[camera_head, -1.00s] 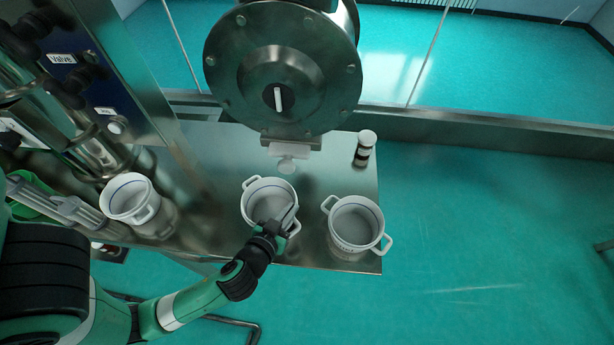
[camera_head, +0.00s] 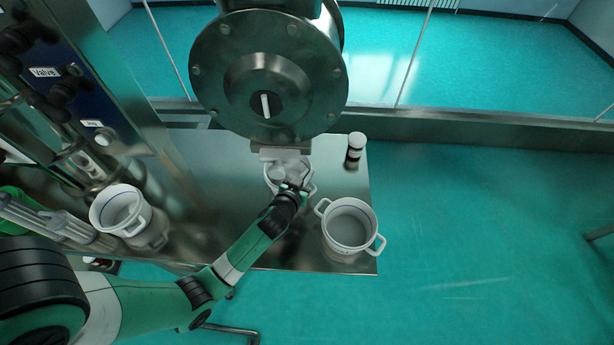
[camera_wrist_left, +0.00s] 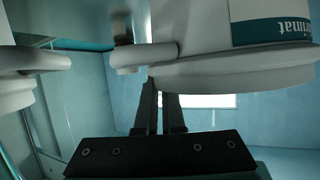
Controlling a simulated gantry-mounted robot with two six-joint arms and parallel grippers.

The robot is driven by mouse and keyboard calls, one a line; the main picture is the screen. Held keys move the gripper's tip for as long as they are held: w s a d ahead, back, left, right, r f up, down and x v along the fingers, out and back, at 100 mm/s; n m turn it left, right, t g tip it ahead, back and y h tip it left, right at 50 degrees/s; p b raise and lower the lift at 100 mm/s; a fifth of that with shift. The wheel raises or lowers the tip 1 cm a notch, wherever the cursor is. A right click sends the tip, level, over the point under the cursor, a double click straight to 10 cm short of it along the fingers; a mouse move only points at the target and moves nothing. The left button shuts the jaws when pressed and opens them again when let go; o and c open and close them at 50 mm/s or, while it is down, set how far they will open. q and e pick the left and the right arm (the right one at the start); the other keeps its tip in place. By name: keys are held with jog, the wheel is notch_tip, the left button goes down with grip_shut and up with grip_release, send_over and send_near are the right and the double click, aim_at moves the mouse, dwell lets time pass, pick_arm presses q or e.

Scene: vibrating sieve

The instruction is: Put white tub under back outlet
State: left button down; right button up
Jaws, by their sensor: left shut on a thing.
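The white two-handled tub (camera_head: 270,184) is directly below the pale outlet (camera_head: 284,154) of the big steel drum, which covers part of its opening. My left gripper (camera_head: 298,186) is at the tub's near right side, shut on its handle. In the left wrist view my dark fingers (camera_wrist_left: 164,108) meet the white handle and rim of a tub (camera_wrist_left: 230,75) with a green label. I cannot tell whether the tub touches the table or hangs just above it. My right gripper is not in view.
A second white tub (camera_head: 348,226) stands at the table's right edge, close to my left gripper. A third tub (camera_head: 121,210) is at the left. A small white-capped jar (camera_head: 355,148) stands at the back right. The steel table (camera_head: 215,175) is clear left of the outlet.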

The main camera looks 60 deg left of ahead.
pick_arm(q)
jog(key=c, duration=1)
grip_release()
jog(key=p+v, duration=0.1)
jog(key=v, duration=1.1)
